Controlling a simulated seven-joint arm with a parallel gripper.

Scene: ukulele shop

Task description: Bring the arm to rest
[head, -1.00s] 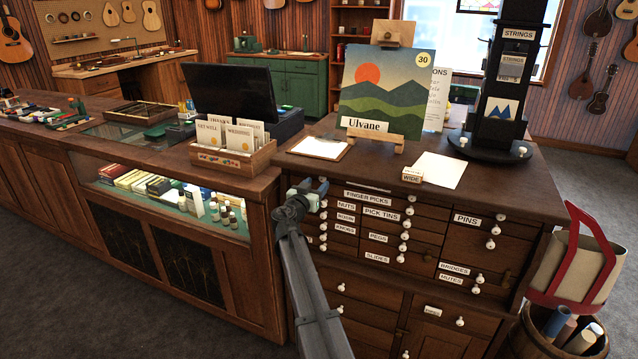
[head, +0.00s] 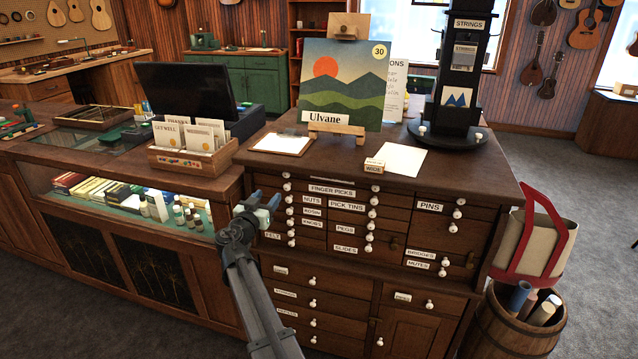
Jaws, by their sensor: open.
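My gripper (head: 262,204) is in the head view, at the end of my dark grey arm, which reaches up from the bottom edge. It is open, with nothing seen between its fingers. It is in front of the left side of the wooden drawer cabinet (head: 392,292), near the corner where this meets the glass-fronted counter. It covers part of the small drawer fronts there. I cannot tell whether it touches them.
A card box (head: 180,160), a clipboard (head: 282,144), a painting on an easel (head: 343,85) and a black strings stand (head: 458,85) stand on the counters. A barrel (head: 515,325) with rolled tubes and a red-framed canvas holder (head: 530,238) are at right. Carpet (head: 592,215) is clear beyond.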

